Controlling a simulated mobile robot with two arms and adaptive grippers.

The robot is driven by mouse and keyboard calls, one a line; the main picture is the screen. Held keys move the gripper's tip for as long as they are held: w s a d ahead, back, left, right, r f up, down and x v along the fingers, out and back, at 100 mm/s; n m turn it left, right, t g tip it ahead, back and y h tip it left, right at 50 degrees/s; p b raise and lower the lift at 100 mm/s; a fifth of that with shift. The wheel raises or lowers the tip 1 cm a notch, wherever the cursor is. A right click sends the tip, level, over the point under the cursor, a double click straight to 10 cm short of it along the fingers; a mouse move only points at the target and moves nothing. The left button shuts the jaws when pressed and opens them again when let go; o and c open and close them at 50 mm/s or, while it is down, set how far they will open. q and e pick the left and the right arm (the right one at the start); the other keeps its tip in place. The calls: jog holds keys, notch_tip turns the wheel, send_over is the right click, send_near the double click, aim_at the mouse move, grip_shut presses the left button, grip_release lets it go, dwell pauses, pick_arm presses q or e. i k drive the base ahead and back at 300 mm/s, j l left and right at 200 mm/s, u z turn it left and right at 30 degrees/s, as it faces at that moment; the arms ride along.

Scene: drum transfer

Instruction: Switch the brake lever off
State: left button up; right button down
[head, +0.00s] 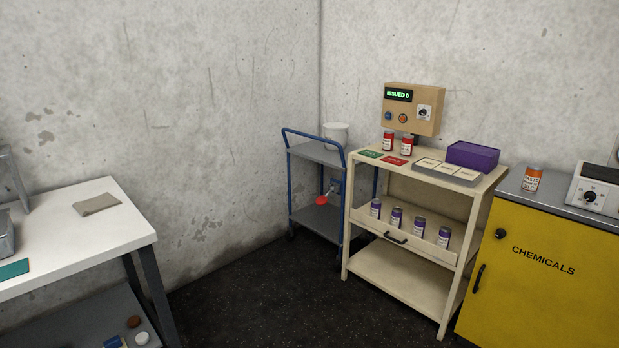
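A blue-framed cart (288,160) with grey shelves stands in the corner by the walls. A red paddle-like part (322,200) shows low on its near side and looks like the brake lever. A white drum-like container (336,131) is on the cart's top, partly behind the blue handle. Neither of my grippers is in view.
A cream shelf unit (365,262) with cans, cards, a purple box (472,156) and a control box (413,110) stands close right of the cart. A yellow chemicals cabinet (530,300) is at right, a white table (60,215) at left. Dark floor (260,300) between is clear.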

aim_at(322, 200)
jog(key=i, duration=2.2)
jog(key=i+u, duration=0.15)
jog(key=i, duration=0.3)
jog(key=i+l+u, duration=0.2)
jog(key=i, duration=0.3)
jog(key=i+l+u, duration=0.15)
jog(key=i, duration=0.3)
jog(key=i+l+u, duration=0.2)
jog(key=i, duration=0.25)
